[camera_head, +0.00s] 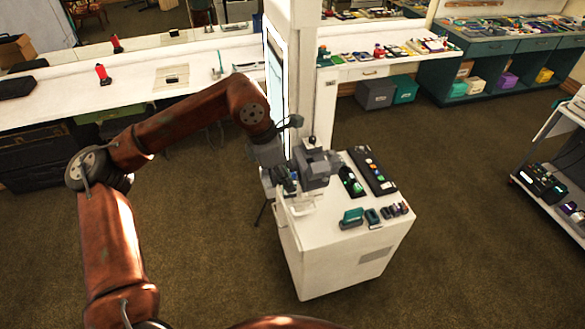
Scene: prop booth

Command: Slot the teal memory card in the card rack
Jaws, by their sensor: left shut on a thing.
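My left gripper (287,185) points down over the left edge of the white cabinet top (325,225), next to a grey device (315,165). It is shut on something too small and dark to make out. A clear, pale holder (302,204) is just below the fingers; I cannot tell whether they touch. It may be the card rack, but I cannot be sure. A teal block (352,218) and a smaller teal piece (372,216) lie near the cabinet's front edge. I cannot identify the teal memory card for certain. My right gripper is out of view.
Two dark trays with coloured pieces (372,170) (352,182) lie at the cabinet's back right. A white pillar (305,75) stands behind. A shelf cart (560,160) is far right.

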